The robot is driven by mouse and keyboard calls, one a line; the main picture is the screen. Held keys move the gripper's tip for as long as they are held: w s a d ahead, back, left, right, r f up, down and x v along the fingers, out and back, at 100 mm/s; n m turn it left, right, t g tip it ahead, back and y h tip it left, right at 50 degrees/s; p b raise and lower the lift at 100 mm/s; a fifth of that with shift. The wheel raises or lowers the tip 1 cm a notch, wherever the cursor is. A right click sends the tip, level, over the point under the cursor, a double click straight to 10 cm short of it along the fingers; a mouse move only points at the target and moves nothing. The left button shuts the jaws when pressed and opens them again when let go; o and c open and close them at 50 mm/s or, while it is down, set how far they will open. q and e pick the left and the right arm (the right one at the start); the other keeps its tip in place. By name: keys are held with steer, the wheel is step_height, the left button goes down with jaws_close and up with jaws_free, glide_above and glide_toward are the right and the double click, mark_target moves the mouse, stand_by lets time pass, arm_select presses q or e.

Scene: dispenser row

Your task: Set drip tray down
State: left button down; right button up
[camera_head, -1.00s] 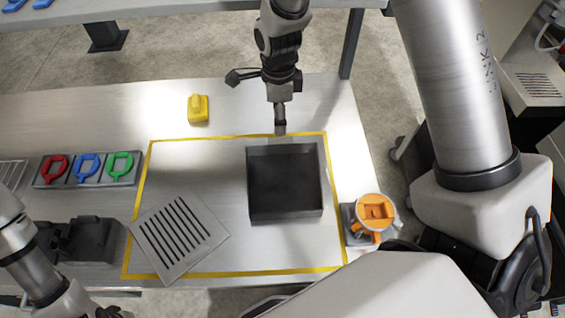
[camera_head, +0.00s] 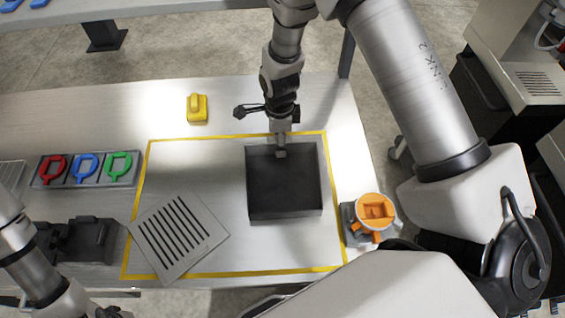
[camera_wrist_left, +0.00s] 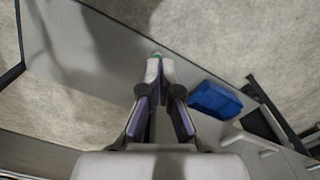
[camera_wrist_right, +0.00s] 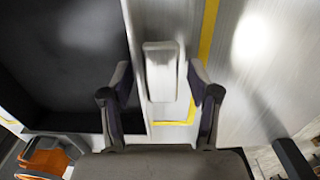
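The black square drip tray (camera_head: 284,185) sits on the table inside the yellow outline, at its right side. It also fills the left of the right wrist view (camera_wrist_right: 65,60). My right gripper (camera_head: 281,147) is at the middle of the tray's far edge, pointing down. In the right wrist view its fingers are spread on either side of a light grey tab (camera_wrist_right: 160,70) at the tray's rim, with gaps on both sides. My left gripper (camera_wrist_left: 160,65) shows in the left wrist view with its fingertips together, away from the tray.
A slotted grey plate (camera_head: 178,235) lies at the outline's left. An orange-topped container (camera_head: 375,212) stands close to the tray's right. A yellow block (camera_head: 197,108) and a rack with red, blue and green rings (camera_head: 87,168) are further off. The outline's middle is clear.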

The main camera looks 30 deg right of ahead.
steer(key=shift+s+r, duration=0.1)
jaws_close()
